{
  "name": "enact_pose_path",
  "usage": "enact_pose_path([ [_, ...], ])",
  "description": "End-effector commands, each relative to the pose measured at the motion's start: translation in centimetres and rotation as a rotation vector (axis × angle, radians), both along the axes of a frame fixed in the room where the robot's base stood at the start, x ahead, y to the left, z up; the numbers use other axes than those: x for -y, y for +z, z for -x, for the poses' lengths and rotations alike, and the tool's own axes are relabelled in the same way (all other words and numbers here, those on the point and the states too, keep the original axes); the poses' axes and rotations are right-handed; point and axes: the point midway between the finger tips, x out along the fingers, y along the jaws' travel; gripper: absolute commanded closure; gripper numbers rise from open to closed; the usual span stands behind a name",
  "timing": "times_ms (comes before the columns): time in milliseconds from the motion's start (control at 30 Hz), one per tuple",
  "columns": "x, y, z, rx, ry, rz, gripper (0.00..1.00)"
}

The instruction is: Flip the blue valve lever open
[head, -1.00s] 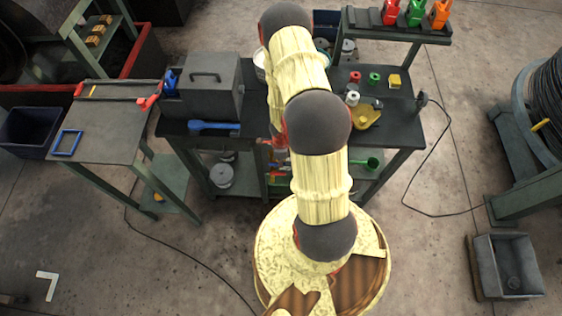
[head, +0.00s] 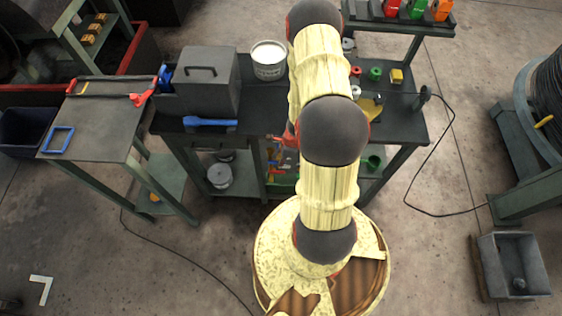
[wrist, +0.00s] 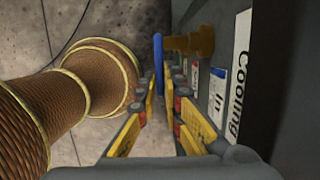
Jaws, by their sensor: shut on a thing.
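The blue valve lever (wrist: 158,52) shows edge-on in the wrist view as a thin upright blue strip. It stands between the yellow-padded fingers of my gripper (wrist: 164,92), which are shut on it. The brass valve body (wrist: 190,42) is just right of the lever, against a dark panel (wrist: 215,45). The lower end of the lever is partly hidden by the fingers. In the head view my own arm hides my gripper and the valve.
The panel beside my gripper carries a white label reading "Cooling" (wrist: 239,75) and a blue-and-white "In" label (wrist: 217,90). In the head view, the workbench (head: 262,122) holds a grey box (head: 207,80), a white tin (head: 269,60) and a blue-handled tool (head: 209,121).

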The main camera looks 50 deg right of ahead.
Motion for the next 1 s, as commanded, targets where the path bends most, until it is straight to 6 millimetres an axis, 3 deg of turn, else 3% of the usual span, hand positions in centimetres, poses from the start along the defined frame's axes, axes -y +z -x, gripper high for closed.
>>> enact_pose_path([
  [167, 0.0, 0.0, 0.0, -0.001, 0.000, 0.001, 1.00],
  [200, 0.0, 0.0, 0.0, -0.001, 0.000, 0.001, 0.91],
  [500, 0.0, 0.0, 0.0, -0.001, 0.000, 0.000, 0.74],
  [833, 0.0, 0.2, 0.0, -0.001, 0.000, 0.001, 0.73],
  [1000, 0.3, 1.8, 0.3, 0.000, 0.000, 0.001, 0.73],
])
